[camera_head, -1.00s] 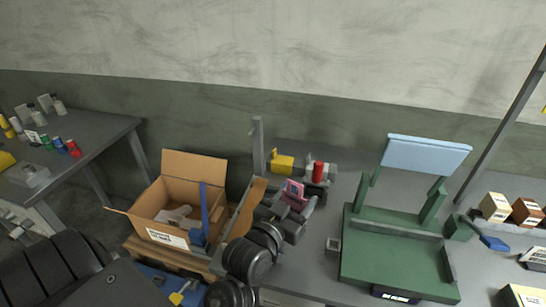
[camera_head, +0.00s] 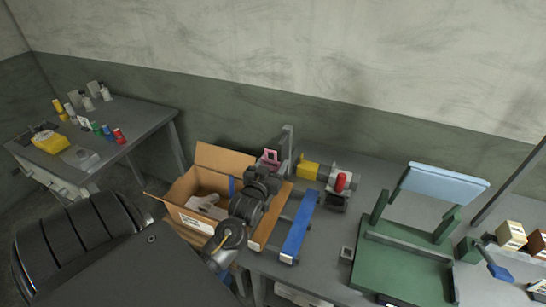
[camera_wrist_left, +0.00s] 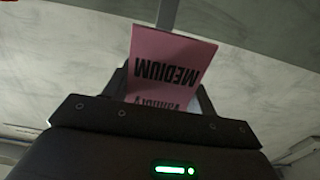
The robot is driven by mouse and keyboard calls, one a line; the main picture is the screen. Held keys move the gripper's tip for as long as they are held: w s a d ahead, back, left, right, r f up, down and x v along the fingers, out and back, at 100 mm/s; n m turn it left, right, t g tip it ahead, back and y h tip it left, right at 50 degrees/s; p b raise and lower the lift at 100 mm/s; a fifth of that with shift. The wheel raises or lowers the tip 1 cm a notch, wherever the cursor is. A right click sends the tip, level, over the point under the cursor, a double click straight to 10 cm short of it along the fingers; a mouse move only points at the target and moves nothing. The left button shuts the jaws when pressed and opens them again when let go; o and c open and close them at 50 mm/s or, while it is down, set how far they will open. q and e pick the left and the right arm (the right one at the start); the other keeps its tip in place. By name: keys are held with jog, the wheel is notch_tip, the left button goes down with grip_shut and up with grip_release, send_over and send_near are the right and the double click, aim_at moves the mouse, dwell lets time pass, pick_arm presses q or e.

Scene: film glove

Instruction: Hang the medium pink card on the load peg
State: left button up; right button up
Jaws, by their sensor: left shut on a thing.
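The pink card (camera_head: 270,157) is in my left gripper (camera_head: 264,172), raised above the bench's left end. In the left wrist view the card (camera_wrist_left: 170,62) reads MEDIUM upside down, and its lower part is hidden between the jaws. A grey upright post (camera_head: 288,150) with a short arm at its top stands just right of the card. In the wrist view a grey bar (camera_wrist_left: 168,14) shows at the card's top edge. I cannot tell whether card and post touch. My right gripper is out of view.
A cardboard box (camera_head: 183,192) stands left of the bench, partly behind my arm. A blue strip (camera_head: 300,228), a yellow block (camera_head: 308,169) and a red cylinder (camera_head: 340,182) lie near the post. A green stand (camera_head: 400,262) with a pale blue panel (camera_head: 444,186) is to the right.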

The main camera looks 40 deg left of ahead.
aim_at(286, 147)
pick_arm(q)
jog(key=shift+f+b+x, duration=0.15)
jog(key=shift+b+x, duration=0.75)
jog(key=shift+x, duration=0.55)
jog(key=shift+f+b+x, duration=0.15)
jog(key=shift+b+x, duration=0.7)
jog(key=shift+x, duration=0.6)
jog(key=shift+f+b+x, duration=0.15)
jog(key=shift+b+x, duration=0.75)
jog(key=shift+x, duration=0.5)
jog(key=shift+w+a+f, duration=0.15)
jog(key=shift+w+f, duration=0.1)
jog(key=shift+w, duration=0.25)
jog(key=shift+w+f, duration=0.1)
jog(key=o, duration=1)
